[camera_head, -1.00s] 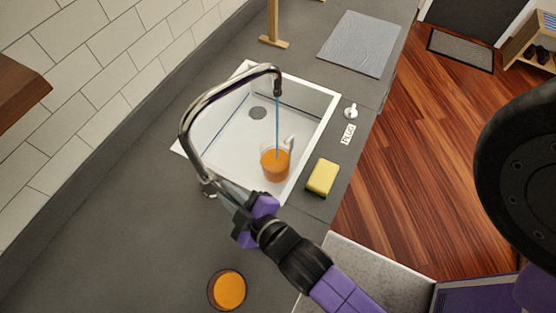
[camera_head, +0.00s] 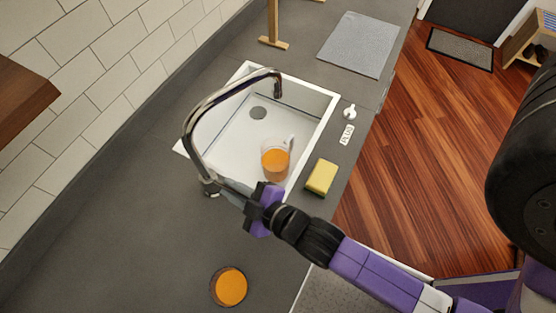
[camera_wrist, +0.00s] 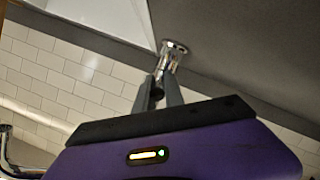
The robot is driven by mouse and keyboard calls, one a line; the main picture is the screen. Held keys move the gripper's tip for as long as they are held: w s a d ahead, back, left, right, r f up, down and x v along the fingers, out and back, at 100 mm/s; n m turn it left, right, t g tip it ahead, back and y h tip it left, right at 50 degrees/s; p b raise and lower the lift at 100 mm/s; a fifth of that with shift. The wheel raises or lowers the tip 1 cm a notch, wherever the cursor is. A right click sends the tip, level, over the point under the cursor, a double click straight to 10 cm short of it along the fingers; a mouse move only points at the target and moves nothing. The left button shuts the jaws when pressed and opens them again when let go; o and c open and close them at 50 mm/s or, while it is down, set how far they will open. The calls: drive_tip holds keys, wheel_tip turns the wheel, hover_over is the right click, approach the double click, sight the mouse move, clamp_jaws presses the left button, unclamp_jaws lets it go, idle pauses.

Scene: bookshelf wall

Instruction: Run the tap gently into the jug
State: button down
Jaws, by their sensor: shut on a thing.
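The chrome tap (camera_head: 222,92) arches over the sink, with its spout end (camera_head: 278,88) above the basin. No water stream shows below the spout. My gripper (camera_head: 230,188) is shut on the tap lever beside the tap's base (camera_head: 208,187). The wrist view shows my gripper's fingers (camera_wrist: 159,90) close together against the chrome tap base (camera_wrist: 173,52). The lever is mostly hidden between the fingers.
A glass with orange contents (camera_head: 229,287) stands on the counter at the front. A yellow sponge (camera_head: 321,177), a small label (camera_head: 346,134) and a white plug (camera_head: 350,112) lie right of the sink (camera_head: 322,112). A grey mat (camera_head: 358,45) and wooden stand (camera_head: 273,30) are farther back.

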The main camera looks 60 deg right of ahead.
drive_tip(key=shift+d+n+y, duration=0.35)
drive_tip(key=shift+n+y, duration=0.05)
idle(0.4)
drive_tip(key=c, duration=1.2)
unclamp_jaws()
drive_tip(key=shift+a+r, duration=0.1)
drive_tip(key=shift+r, duration=1.45)
